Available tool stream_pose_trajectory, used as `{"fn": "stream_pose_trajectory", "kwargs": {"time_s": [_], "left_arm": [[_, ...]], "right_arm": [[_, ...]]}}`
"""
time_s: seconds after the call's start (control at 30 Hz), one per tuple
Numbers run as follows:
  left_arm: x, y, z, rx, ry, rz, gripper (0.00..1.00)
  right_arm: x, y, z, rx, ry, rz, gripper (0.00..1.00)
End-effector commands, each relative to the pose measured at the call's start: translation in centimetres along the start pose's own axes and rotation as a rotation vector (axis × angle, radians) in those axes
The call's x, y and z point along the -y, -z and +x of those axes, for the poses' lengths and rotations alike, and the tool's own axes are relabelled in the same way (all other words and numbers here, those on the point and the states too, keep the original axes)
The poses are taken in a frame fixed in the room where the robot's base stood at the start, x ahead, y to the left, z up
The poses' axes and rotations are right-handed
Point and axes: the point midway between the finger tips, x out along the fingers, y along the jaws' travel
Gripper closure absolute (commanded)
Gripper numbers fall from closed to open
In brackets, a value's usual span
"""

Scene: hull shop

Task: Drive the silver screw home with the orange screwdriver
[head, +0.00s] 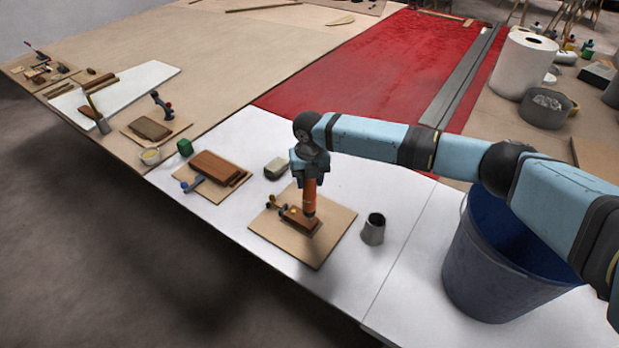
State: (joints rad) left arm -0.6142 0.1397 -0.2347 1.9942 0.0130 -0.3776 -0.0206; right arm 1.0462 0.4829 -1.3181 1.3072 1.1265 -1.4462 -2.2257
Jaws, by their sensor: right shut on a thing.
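The orange screwdriver (310,195) stands upright over a small brown wood block (301,222) on a tan board (327,241). My right gripper (310,176) is shut on the upper end of its handle. The tip of the screwdriver is at the block, and I cannot tell whether it touches a screw. The silver screw is too small or hidden to make out. Small yellowish and dark pieces (276,204) lie at the left side of the block. My left gripper is not in the picture.
A grey metal cup (373,229) stands right of the board. A large blue bucket (465,262) stands at the right under my arm. White table is clear in front of the cup.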

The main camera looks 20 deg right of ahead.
Motion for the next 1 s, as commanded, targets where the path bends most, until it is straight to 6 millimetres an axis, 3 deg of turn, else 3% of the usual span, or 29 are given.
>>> {"fn": "stream_pose_trajectory", "kwargs": {"time_s": [1.0], "left_arm": [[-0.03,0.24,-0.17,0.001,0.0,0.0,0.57]], "right_arm": [[0.01,0.03,0.45,-0.001,0.0,0.0,0.82]]}}
